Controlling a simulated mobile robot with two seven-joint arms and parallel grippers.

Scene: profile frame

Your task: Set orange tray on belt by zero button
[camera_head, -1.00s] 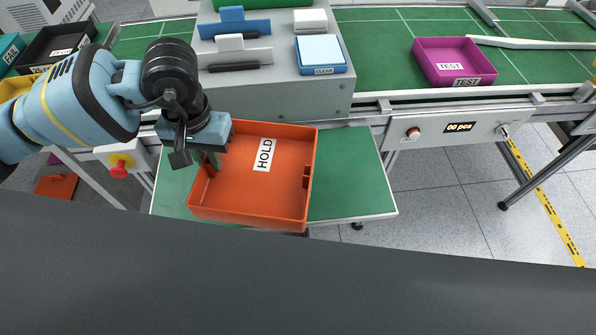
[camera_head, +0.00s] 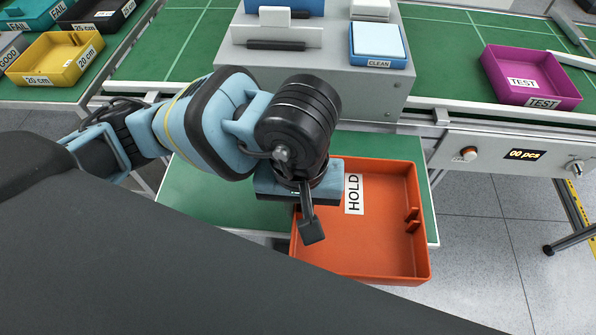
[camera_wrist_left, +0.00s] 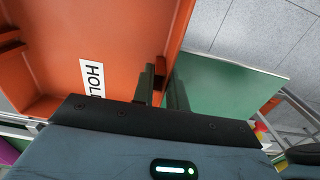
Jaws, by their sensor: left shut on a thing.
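The orange tray (camera_head: 385,245), labelled HOLD, is in the middle right of the head view. It hangs over or rests on the lower green shelf (camera_head: 205,200), past its front edge; I cannot tell if they touch. My left gripper (camera_wrist_left: 158,82) is shut on the tray's side wall in the left wrist view. The green belt (camera_head: 450,75) runs behind. On its front panel an orange button (camera_head: 468,154) sits beside a display (camera_head: 525,155) reading 00 pcs. My right gripper is not in view.
A grey station (camera_head: 310,75) with a blue-and-white pad (camera_head: 378,45) stands behind the tray. A purple TEST tray (camera_head: 530,78) sits on the belt at right. A yellow tray (camera_head: 55,60) and others are at left. Belt between station and purple tray looks clear.

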